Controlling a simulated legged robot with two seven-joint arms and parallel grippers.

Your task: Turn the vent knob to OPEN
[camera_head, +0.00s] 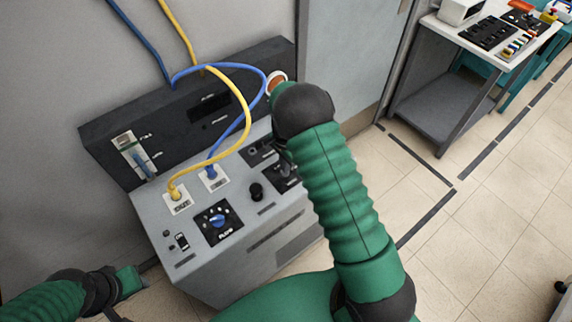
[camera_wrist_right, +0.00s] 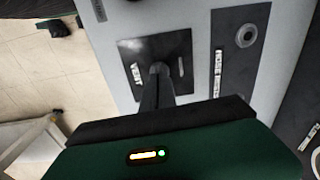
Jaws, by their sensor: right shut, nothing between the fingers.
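The vent panel is a dark square plate (camera_wrist_right: 128,48) with a white VENT label in the right wrist view. In the head view the plate (camera_head: 284,183) shows partly beside my right forearm. My right gripper (camera_wrist_right: 157,78) is shut and empty, its dark fingers pointing at the middle of this plate. The fingertips cover the knob's place, so the knob's setting is hidden, and I cannot tell whether they touch it. A short white mark stands on the plate right of the fingertips. My left gripper (camera_head: 128,281) is at the lower left of the head view, away from the console; its jaws do not show clearly.
The grey console (camera_head: 240,262) also carries a blue flow knob (camera_head: 217,220), a black knob (camera_head: 256,191) and sockets with a yellow cable (camera_head: 247,110) and a blue cable (camera_head: 240,140). A cart (camera_head: 430,90) stands at the upper right, with clear floor before it.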

